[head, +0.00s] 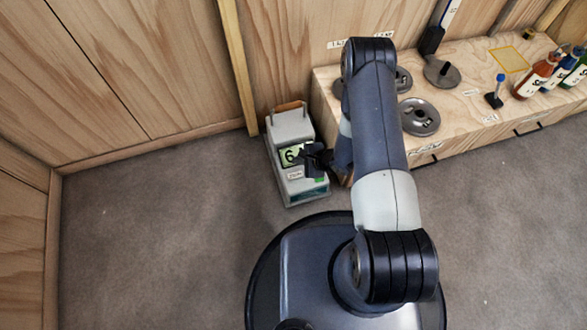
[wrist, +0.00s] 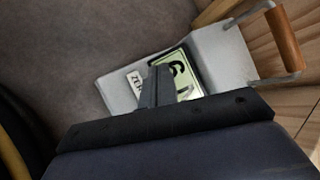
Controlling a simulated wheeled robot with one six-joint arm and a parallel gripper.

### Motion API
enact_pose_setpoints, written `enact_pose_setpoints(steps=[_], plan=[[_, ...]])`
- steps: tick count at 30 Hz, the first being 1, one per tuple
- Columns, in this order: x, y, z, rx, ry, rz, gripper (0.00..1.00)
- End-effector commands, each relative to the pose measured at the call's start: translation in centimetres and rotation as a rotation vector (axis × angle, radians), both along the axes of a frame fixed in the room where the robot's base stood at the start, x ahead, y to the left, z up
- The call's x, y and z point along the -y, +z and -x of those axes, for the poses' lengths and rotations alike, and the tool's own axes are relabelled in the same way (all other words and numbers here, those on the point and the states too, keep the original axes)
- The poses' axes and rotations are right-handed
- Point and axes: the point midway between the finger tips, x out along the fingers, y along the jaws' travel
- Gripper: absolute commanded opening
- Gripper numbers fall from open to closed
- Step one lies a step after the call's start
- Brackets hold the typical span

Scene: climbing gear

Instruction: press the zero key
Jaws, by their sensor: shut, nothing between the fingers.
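The grey device (head: 285,127) stands on the floor against the wooden bench, with a wooden carry handle at its back. Its green display (head: 289,155) shows a 6 and part of another character, the rest hidden by my gripper. A white label or key (head: 295,175) sits below the display; in the wrist view this white zero key (wrist: 135,79) reads "ZE", its end hidden behind a finger. My gripper (head: 309,160) is shut and empty over the device's front face. In the wrist view my gripper (wrist: 158,72) covers part of the display (wrist: 180,70). Contact cannot be told.
The wooden bench (head: 460,110) to the right carries metal discs (head: 420,117), several bottles (head: 535,75) and a small blue-topped item (head: 495,92). Wooden walls (head: 120,70) close the back and left. The carpet (head: 160,230) left of the device is clear.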

Motion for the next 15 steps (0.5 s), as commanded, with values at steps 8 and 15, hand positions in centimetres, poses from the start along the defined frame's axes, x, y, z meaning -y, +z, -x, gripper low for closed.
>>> enact_pose_setpoints(steps=[8,15], plan=[[0.0,0.0,0.0,0.000,0.000,0.000,0.00],[0.0,-1.1,0.0,0.000,0.000,0.000,0.00]])
